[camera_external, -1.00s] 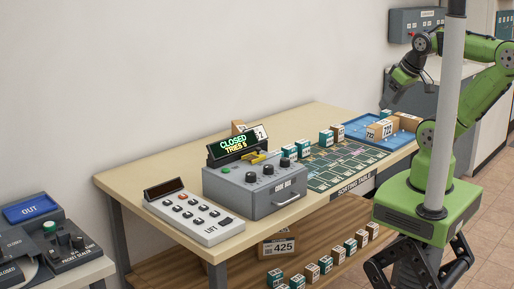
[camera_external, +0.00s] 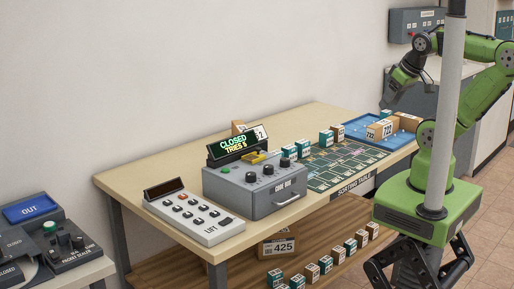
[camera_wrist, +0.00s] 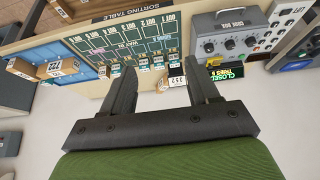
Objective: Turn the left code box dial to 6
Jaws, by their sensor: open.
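The grey code box (camera_external: 255,200) stands on the sorting table with several black dials on its sloped top. Its left dial (camera_external: 250,177) is small in the outside view and I cannot read its setting. A display (camera_external: 233,145) behind it reads "CLOSED TRIES 5". The code box also shows upside down at the upper right of the wrist view (camera_wrist: 228,20). My gripper (camera_external: 387,107) is raised at the right end of the table, well away from the box. In the wrist view my gripper (camera_wrist: 160,82) has its two fingers apart with nothing held.
A white LIFT keypad (camera_external: 193,218) lies left of the code box. A dark green mat (camera_external: 345,165), several small boxes and a blue tray (camera_external: 368,128) with cartons are to its right. A grey pole (camera_external: 447,110) stands before my arm.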

